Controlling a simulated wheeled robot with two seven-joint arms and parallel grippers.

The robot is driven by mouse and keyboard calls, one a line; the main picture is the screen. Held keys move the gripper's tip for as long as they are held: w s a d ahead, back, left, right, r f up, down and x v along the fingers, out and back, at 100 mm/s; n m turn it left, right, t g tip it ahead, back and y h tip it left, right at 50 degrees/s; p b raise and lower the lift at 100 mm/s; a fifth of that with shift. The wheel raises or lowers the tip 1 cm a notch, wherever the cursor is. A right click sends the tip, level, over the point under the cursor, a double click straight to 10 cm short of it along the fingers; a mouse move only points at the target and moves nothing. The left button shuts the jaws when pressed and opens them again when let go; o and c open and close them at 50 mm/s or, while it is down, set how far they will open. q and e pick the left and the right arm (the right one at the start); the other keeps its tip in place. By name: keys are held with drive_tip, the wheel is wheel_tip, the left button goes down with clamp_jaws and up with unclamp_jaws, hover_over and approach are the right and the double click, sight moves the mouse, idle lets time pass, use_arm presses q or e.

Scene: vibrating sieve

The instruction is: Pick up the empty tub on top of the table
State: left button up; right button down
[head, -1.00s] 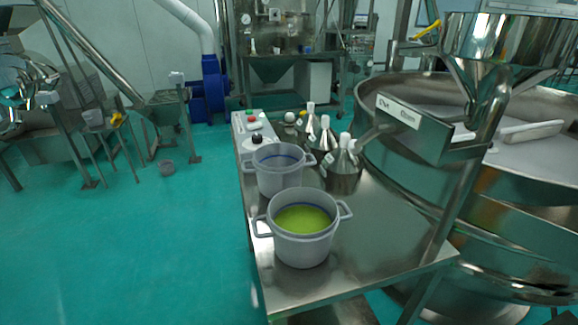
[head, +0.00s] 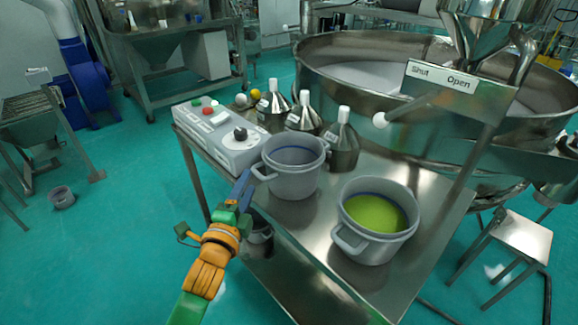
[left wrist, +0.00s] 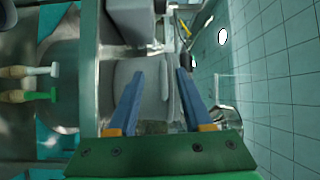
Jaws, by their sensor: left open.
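The empty grey tub (head: 293,180) stands upright on the steel table, with a blue line inside its rim. Its left handle (head: 262,173) points toward my left gripper (head: 243,182). My left gripper is open, with its blue fingers close to that handle; whether they touch it I cannot tell. In the left wrist view the open fingers (left wrist: 160,74) have a grey surface, apparently the tub (left wrist: 152,90), between and beyond them. A second grey tub (head: 362,249) holding green material stands to the right and nearer. My right gripper is not in view.
A control box (head: 222,138) with buttons and a black knob stands behind and left of the empty tub. Several steel funnel-shaped flasks (head: 342,140) stand behind it. The large round sieve (head: 330,90) rises beyond the table (head: 305,235). The table's left edge lies below my arm.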

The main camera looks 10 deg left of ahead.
sight(254, 167)
use_arm(q)
drive_tip(key=w, duration=0.3)
drive_tip(key=w+p, duration=0.1)
drive_tip(key=w, duration=0.1)
drive_tip(key=shift+w+d+r, duration=0.2)
drive_tip(key=shift+d+r, duration=0.05)
drive_tip(key=shift+r, duration=0.05)
drive_tip(key=shift+w+a+f, duration=0.1)
drive_tip(key=shift+w+a, duration=0.05)
drive_tip(key=shift+w, duration=0.15)
clamp_jaws()
idle(0.8)
